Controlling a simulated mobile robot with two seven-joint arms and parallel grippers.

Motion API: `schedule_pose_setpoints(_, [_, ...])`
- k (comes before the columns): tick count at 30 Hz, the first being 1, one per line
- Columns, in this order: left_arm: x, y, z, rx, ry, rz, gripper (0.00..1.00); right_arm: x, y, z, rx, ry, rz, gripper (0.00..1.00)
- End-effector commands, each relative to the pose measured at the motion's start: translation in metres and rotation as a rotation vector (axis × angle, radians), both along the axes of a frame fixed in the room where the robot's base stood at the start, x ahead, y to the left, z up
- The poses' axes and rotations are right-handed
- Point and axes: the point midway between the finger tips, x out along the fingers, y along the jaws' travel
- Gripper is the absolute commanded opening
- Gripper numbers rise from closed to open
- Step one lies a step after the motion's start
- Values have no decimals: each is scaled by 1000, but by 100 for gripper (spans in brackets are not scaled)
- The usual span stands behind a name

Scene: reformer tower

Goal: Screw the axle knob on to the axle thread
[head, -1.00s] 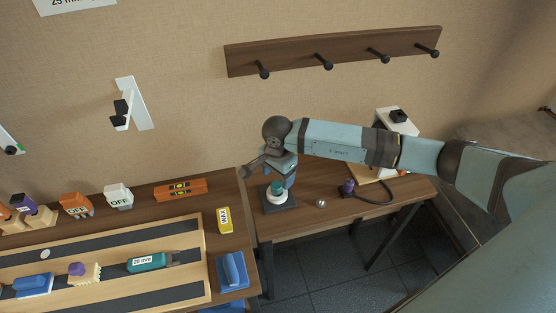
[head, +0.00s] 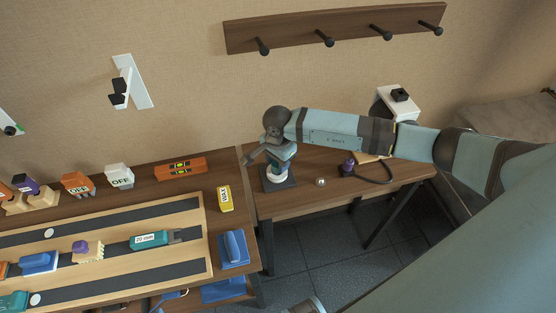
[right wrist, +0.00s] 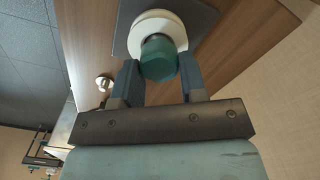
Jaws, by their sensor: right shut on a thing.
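The teal axle knob (right wrist: 158,60) sits between the two blue-grey fingers of my right gripper (right wrist: 157,82), which is shut on it. Past the knob is a white round part (right wrist: 137,38) on a dark square base (right wrist: 203,14). In the head view, my right gripper (head: 277,167) is directly over the white part (head: 275,181) and the dark base (head: 279,187) on the right-hand table. The axle thread is hidden behind the knob, so I cannot tell whether the threads are engaged. My left gripper is not in view.
A small shiny metal piece (head: 320,182) lies right of the base. A purple-topped item with a dark hose (head: 375,179) is farther right. The left bench holds a yellow WAX block (head: 225,198), an orange level (head: 180,167) and a wooden tray (head: 205,235).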

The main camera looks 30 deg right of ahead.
Motion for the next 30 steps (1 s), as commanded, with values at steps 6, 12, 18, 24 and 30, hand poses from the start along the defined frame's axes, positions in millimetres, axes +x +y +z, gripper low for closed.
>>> schedule_pose_setpoints(6, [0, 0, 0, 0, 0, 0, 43, 0, 0, 0, 0, 0, -2, 0])
schedule_pose_setpoints(12, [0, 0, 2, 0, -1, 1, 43, 0, 0, 0, 0, 0, -56, 0])
schedule_pose_setpoints(18, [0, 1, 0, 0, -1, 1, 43, 0, 0, -2, 0, 0, -56, 47])
schedule_pose_setpoints(24, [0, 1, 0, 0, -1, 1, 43, 0, 0, -2, 0, 0, -56, 68])
schedule_pose_setpoints(30, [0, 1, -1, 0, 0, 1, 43, 0, 0, -1, 0, 0, -56, 68])
